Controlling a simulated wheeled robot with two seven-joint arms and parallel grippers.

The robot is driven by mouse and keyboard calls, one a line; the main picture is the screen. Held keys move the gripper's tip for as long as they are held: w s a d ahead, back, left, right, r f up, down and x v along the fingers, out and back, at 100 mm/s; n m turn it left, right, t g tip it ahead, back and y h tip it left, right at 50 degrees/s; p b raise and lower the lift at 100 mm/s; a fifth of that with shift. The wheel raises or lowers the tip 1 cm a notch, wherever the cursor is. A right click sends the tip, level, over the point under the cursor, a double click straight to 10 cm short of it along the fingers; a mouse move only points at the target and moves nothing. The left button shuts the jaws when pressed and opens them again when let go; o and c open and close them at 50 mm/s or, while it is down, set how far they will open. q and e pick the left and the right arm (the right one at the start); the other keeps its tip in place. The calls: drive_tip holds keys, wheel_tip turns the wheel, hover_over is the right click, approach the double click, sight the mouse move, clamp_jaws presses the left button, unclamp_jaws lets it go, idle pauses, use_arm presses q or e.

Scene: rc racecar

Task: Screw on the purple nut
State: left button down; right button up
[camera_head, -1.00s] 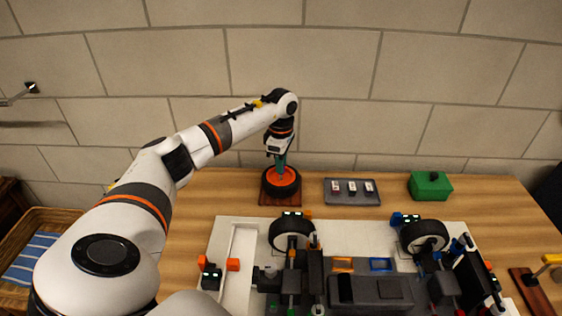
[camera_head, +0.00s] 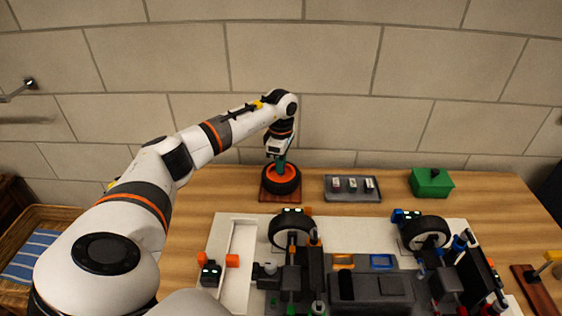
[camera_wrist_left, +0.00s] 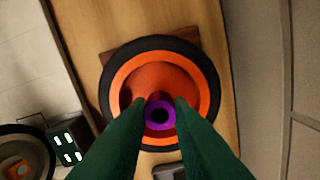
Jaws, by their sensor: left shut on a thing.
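My left gripper (camera_head: 281,163) points down over a black and orange wheel (camera_head: 289,171) on a wooden pad (camera_head: 266,196) at the back of the table. In the left wrist view its green fingers (camera_wrist_left: 160,106) are shut on a purple nut (camera_wrist_left: 160,121), a ring with a dark hole. The nut appears over the orange hub of the wheel (camera_wrist_left: 128,82). I cannot tell whether the nut touches the wheel. In the head view the nut is too small or hidden to make out. My right gripper is not in view.
The partly built car (camera_head: 365,291) fills the front, with white-rimmed wheels on its far side. A grey tray (camera_head: 352,196) with small parts and a green box (camera_head: 431,182) stand right of the wheel. A basket (camera_head: 50,222) is at the left.

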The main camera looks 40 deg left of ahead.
use_arm(q)
drive_tip(key=shift+f, duration=0.35)
drive_tip(key=c, duration=1.2)
unclamp_jaws()
drive_tip(key=shift+r, duration=0.15)
wheel_tip(320, 180, up, 12)
drive_tip(key=shift+b, duration=0.3)
